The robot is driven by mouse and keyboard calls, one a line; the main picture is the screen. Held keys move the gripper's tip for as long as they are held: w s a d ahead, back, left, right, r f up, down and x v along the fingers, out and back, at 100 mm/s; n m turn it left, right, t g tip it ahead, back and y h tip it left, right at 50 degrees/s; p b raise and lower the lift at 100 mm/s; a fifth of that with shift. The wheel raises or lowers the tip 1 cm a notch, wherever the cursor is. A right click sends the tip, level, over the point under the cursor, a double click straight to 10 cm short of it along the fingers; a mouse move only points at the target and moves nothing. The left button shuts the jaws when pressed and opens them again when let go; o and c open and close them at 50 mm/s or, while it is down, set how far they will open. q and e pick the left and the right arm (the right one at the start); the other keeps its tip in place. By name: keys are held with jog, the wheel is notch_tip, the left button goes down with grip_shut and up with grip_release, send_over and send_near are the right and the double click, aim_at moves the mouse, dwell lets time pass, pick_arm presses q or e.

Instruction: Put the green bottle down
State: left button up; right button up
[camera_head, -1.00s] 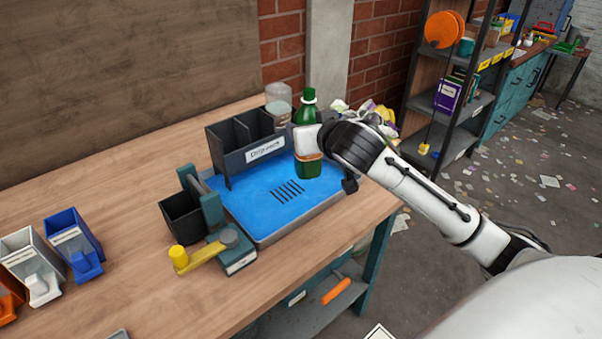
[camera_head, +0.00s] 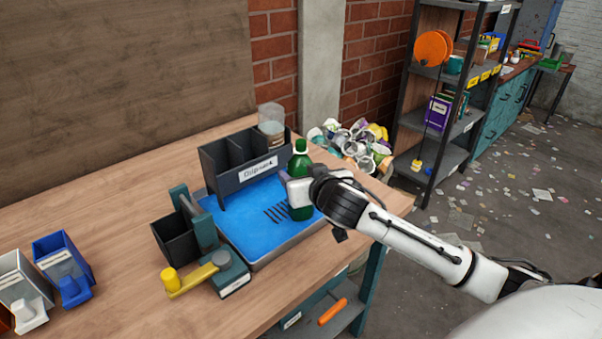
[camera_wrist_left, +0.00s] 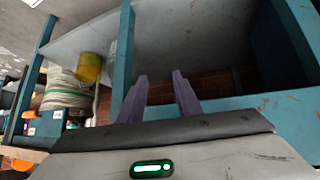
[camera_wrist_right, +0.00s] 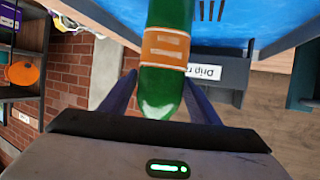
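The green bottle (camera_head: 299,160) has an orange label, seen in the right wrist view (camera_wrist_right: 166,50). It stands roughly upright over the blue-floored tray (camera_head: 235,225), near its right side. Whether its base touches the tray is unclear. My right gripper (camera_head: 297,190) comes from the right and holds the bottle; in the right wrist view its two fingers close on the bottle's sides. My left gripper (camera_wrist_left: 160,76) is outside the head view; its own view shows its fingers apart with nothing between them, facing a teal-framed shelf.
A dark divided holder (camera_head: 240,175) with a label stands at the tray's back edge, with a clear jar (camera_head: 271,118) behind it.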

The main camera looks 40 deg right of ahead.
jog(key=shift+o, duration=0.9)
jog(key=shift+r, duration=0.1)
jog(key=shift+r, duration=0.2)
jog(key=v, duration=1.2)
jog(key=shift+f, duration=0.1)
